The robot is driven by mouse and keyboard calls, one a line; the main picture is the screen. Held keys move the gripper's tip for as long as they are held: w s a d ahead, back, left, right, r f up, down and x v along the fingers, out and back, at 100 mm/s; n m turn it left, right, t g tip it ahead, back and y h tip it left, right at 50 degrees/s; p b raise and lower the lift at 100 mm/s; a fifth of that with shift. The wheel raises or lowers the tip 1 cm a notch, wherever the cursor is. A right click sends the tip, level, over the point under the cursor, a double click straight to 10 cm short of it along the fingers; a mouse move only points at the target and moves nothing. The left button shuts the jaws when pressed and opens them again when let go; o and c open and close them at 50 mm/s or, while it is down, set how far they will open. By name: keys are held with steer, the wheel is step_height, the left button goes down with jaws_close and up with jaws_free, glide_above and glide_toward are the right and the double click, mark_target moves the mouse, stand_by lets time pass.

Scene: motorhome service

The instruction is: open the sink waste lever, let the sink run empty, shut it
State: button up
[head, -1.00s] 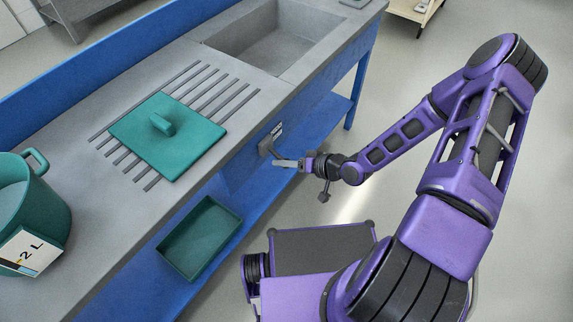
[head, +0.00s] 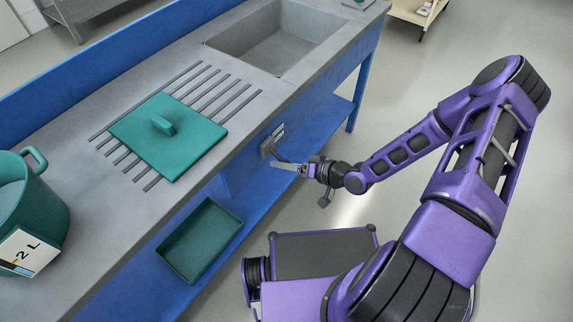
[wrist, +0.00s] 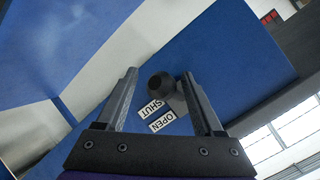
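The sink (head: 278,42) is a grey basin set in the counter; its floor looks plain grey, and I cannot tell whether water stands in it. The waste lever (head: 268,148) is on the blue front panel below the counter edge. My gripper (head: 283,165) is at the lever, also seen in the wrist view (wrist: 158,78). Its fingers are apart, with visible gaps beside the knob.
A green lid (head: 168,136) lies on the ribbed drainer, and a green pot (head: 30,212) marked 2 L stands at the left. A green tray (head: 200,240) sits on the blue lower shelf, below and left of the lever.

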steer(key=p+v, duration=0.2)
steer(key=v, duration=1.5)
steer(key=shift+s+r+p, duration=0.15)
steer(key=shift+r+p, duration=0.05)
steer(key=shift+p, duration=0.2)
steer(key=shift+d, duration=0.1)
